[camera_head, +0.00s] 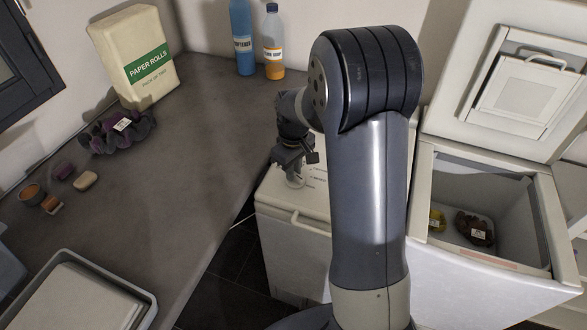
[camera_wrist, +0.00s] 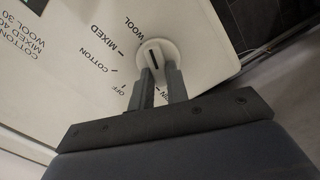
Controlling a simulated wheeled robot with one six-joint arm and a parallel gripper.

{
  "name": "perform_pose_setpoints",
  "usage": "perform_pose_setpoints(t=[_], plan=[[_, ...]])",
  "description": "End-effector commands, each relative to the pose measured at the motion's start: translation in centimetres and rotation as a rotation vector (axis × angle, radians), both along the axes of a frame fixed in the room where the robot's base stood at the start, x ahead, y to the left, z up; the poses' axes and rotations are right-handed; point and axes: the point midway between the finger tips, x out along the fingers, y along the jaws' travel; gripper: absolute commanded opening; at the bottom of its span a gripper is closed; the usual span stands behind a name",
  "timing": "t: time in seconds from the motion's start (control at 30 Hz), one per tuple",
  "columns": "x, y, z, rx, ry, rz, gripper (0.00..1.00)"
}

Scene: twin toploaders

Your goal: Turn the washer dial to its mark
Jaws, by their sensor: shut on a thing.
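The washer dial (camera_wrist: 169,49) is a round white knob with a dark bar on its face, on the white washer top (camera_wrist: 75,55). Printed around it are WOOL, MIXED, COTTON, OFF and a partly hidden word ending in IN; MIXED is in bolder print. My gripper (camera_wrist: 160,70) is shut on the dial, one finger on each side. Which label the dark bar points to, I cannot tell. In the head view my gripper (camera_head: 292,160) reaches down over the dial (camera_head: 295,181) on the closed white washer (camera_head: 285,255), and my arm hides part of the top.
At the right an open white toploader (camera_head: 480,290) holds a yellow and a brown bundle. At the left a grey counter (camera_head: 200,130) carries paper rolls (camera_head: 145,70), two bottles (camera_head: 272,45), dark cloth (camera_head: 100,140), small items and a tray (camera_head: 140,293).

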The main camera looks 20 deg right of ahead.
Motion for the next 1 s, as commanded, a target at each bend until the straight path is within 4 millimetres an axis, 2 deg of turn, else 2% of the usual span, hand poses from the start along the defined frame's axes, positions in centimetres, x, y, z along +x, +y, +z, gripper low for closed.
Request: perform_pose_setpoints(t=[0.23, 0.63, 1.0], plan=[[0.03, -0.04, -0.02, 0.000, 0.000, -0.055, 0.00], [0.08, -0.28, -0.02, -0.001, 0.002, -0.374, 0.00], [0.08, -0.30, 0.02, -0.001, 0.002, -0.406, 0.00]])
